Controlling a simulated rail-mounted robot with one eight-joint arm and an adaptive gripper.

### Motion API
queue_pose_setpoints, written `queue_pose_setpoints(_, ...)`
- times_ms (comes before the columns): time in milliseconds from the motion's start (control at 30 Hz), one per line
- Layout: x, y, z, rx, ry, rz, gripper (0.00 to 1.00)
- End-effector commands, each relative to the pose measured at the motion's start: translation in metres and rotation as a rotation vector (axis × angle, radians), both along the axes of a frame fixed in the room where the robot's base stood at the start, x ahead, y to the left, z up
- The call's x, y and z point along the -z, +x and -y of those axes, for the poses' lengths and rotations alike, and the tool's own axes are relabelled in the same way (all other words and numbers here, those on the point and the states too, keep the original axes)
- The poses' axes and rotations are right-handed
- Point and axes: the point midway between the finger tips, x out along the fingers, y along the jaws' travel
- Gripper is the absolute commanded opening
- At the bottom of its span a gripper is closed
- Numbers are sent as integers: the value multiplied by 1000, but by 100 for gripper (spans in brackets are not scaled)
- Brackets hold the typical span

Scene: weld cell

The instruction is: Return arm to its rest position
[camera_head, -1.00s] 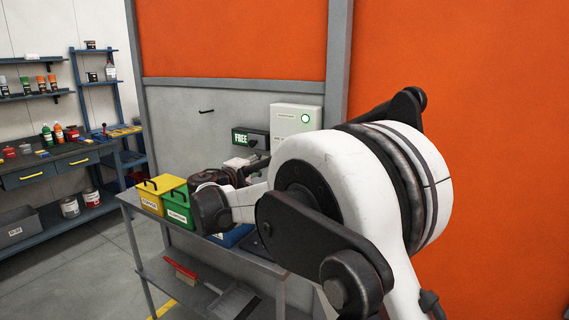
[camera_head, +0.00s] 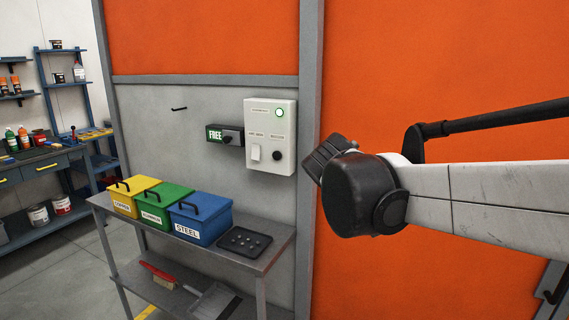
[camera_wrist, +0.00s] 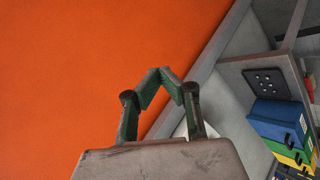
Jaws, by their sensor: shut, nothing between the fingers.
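In the wrist view my gripper (camera_wrist: 160,73) is shut, its green-lined fingertips meeting with nothing between them. It is in free air in front of the orange panel (camera_wrist: 90,60), to the left of the grey bench. In the head view my arm reaches in from the right edge. Its dark wrist end is in front of the orange panel (camera_head: 440,60), right of the white control box (camera_head: 270,150). The fingers cannot be made out in the head view.
A grey bench (camera_head: 267,262) carries yellow (camera_head: 133,200), green (camera_head: 163,208) and blue (camera_head: 200,222) lidded boxes and a black tray (camera_head: 245,241) with small pieces. A red brush (camera_head: 158,274) and a dustpan (camera_head: 212,302) lie on its lower shelf. A FREE sign (camera_head: 216,136) hangs above.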

Motion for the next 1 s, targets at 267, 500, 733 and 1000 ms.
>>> queue_pose_setpoints(267,39,-95,35,85,239,-37,0)
queue_pose_setpoints(500,79,-170,44,157,450,-47,0)
queue_pose_setpoints(733,114,-222,40,215,623,-39,0)
queue_pose_setpoints(1000,129,-242,36,239,699,-32,0)
